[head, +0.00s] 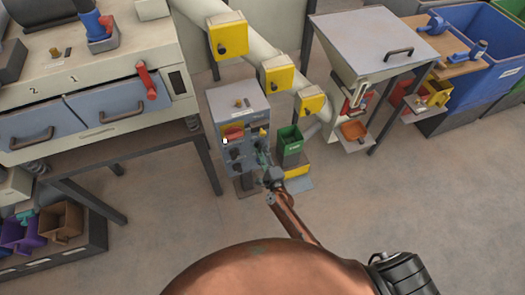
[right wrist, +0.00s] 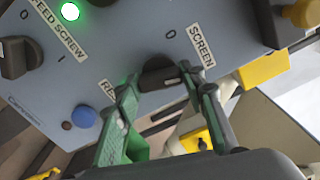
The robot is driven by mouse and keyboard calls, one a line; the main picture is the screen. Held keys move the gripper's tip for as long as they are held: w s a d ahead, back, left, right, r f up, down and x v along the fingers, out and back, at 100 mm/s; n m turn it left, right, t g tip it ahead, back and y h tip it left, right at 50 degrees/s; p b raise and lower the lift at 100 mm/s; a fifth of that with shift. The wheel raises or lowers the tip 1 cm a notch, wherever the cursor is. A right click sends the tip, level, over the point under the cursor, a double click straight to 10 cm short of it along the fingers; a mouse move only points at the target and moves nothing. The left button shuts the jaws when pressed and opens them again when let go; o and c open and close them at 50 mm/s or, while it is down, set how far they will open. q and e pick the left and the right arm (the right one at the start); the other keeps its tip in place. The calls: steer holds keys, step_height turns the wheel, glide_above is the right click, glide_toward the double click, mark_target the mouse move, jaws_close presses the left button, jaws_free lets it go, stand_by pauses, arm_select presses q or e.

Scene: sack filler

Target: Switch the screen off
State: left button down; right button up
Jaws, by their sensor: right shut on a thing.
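The grey-blue control box (head: 225,103) stands on a post left of centre in the head view. Its panel (right wrist: 125,35) fills the upper part of the right wrist view, tilted. The black screen knob (right wrist: 158,76) sits beside the "SCREEN" label, with a "0" mark above it. My right gripper (head: 263,161) reaches the lower right of the box face. In the right wrist view its green fingers (right wrist: 157,86) are shut on the screen knob, one on each side. They partly cover it, so its exact setting is hard to read. My left gripper is not in view.
The feed screw knob (right wrist: 15,58), a lit green lamp (right wrist: 69,11) and a blue button (right wrist: 84,117) are on the same panel. A green bin (head: 290,141) stands just right of the box. A hopper (head: 365,45) stands further right. Open floor lies in front.

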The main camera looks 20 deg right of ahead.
arm_select(q)
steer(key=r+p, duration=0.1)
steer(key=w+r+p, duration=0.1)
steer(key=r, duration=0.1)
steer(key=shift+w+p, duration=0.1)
steer(key=shift+p, duration=0.25)
arm_select(e)
steer(key=n, duration=1.1)
steer(key=o, duration=1.2)
steer(key=shift+c, duration=0.2)
steer(key=s, duration=1.2)
steer(key=shift+d, duration=0.2)
